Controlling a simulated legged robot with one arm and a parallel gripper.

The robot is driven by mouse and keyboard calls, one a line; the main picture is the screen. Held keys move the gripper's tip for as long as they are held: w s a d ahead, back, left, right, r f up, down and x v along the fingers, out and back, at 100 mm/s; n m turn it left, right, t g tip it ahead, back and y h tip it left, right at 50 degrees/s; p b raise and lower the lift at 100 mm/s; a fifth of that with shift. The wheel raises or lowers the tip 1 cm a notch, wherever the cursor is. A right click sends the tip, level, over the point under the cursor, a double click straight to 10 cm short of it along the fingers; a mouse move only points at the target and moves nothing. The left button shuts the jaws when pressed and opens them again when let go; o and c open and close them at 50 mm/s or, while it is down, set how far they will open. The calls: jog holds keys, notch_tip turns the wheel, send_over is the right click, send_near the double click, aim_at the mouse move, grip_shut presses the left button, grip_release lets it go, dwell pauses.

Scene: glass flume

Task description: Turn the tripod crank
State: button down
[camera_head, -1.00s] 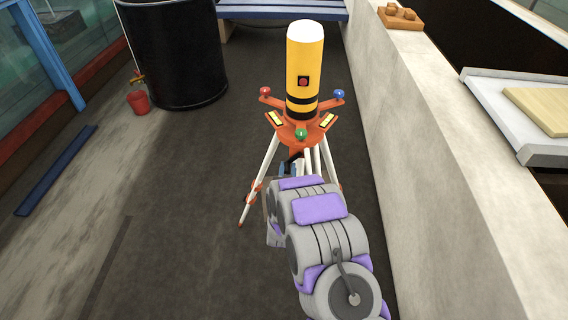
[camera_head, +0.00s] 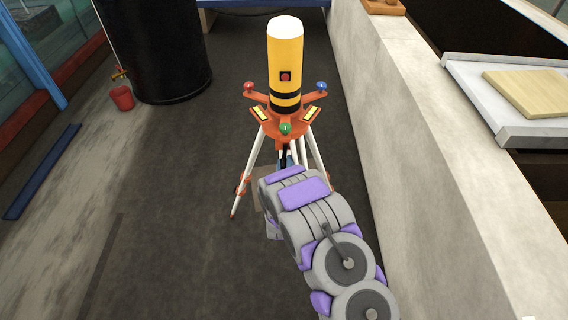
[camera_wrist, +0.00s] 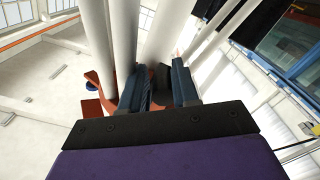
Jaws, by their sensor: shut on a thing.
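The tripod (camera_head: 250,168) has white legs and an orange head with red, blue and green knobs. It stands upright on the dark floor, carrying a yellow cylinder (camera_head: 285,55) with black bands and a white top. The crank (camera_head: 284,154) shows as a small dark piece below the head, mostly hidden by my arm. My gripper (camera_head: 285,163) is at the crank, under the green knob. In the wrist view, the blue fingers of my gripper (camera_wrist: 158,88) are shut on the dark crank (camera_wrist: 160,78), among the pale legs; the exact grip is partly hidden.
A black barrel (camera_head: 155,55) and red bucket (camera_head: 122,98) stand at the back left.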

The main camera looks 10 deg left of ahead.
jog(key=shift+a+r, duration=0.25)
jog(key=shift+r, duration=0.05)
jog(key=c, duration=1)
grip_release()
jog(key=shift+s+a, duration=0.1)
jog(key=shift+f, duration=0.25)
jog(key=shift+d+f, duration=0.1)
jog(key=shift+d, duration=0.2)
jog(key=shift+f, duration=0.1)
